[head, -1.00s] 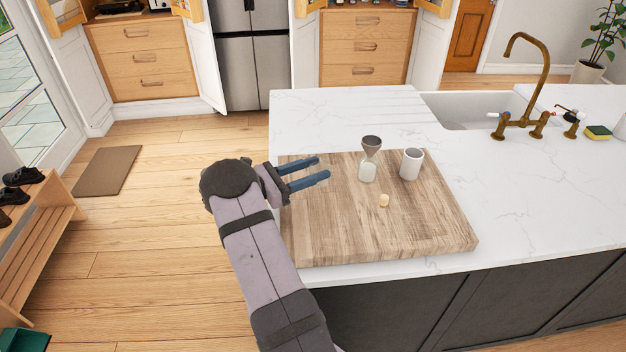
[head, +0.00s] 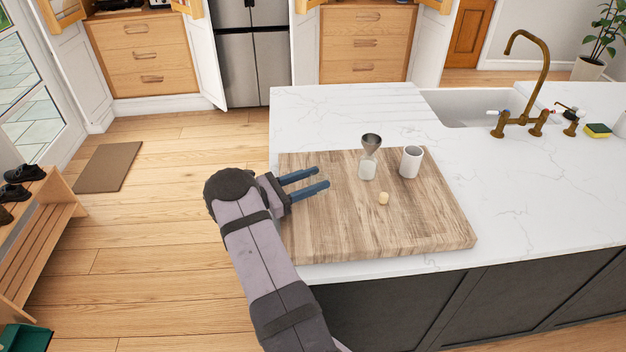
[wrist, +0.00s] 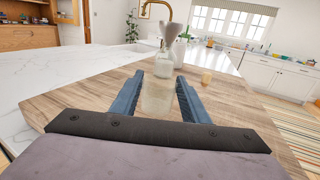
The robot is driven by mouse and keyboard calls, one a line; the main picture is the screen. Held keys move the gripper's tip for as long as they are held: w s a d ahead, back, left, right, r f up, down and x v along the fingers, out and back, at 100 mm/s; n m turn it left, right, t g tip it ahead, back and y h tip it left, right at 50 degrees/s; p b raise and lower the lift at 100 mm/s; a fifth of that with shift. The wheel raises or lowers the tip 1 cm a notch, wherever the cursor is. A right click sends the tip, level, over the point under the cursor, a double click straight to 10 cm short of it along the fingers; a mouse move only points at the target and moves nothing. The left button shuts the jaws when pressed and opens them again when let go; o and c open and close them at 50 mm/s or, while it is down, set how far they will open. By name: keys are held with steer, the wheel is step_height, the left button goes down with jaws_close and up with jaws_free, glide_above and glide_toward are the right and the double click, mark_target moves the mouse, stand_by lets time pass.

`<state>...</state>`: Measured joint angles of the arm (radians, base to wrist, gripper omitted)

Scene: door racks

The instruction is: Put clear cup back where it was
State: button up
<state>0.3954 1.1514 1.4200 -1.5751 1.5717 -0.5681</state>
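A clear cup (wrist: 157,97) shows faintly in the wrist view, between the two blue fingers of my gripper (wrist: 160,76). It nearly fills the gap; whether the fingers press on it is not clear. In the head view my gripper (head: 324,176) is over the left part of the wooden board (head: 425,225), its fingers apart and pointing right. The clear cup cannot be made out there. Whether it touches the board cannot be told.
A glass vessel with a grey funnel-shaped top (head: 368,160) and a white cup (head: 411,162) stand on the board, right of my gripper. A small pale yellow piece (head: 383,198) is in front of them. The sink (head: 470,108) and brass tap (head: 527,85) are behind. The board's front right is clear.

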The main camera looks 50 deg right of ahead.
steer(key=o, duration=0.4)
steer(key=shift+r+p, duration=0.2)
steer(key=shift+p, duration=0.1)
steer(key=shift+w+a+f+b, duration=0.2)
steer(key=shift+a+b, duration=0.1)
steer(key=shift+b, duration=0.1)
steer(key=b+v, duration=0.5)
steer(key=v, duration=0.6)
steer(key=shift+a, duration=0.15)
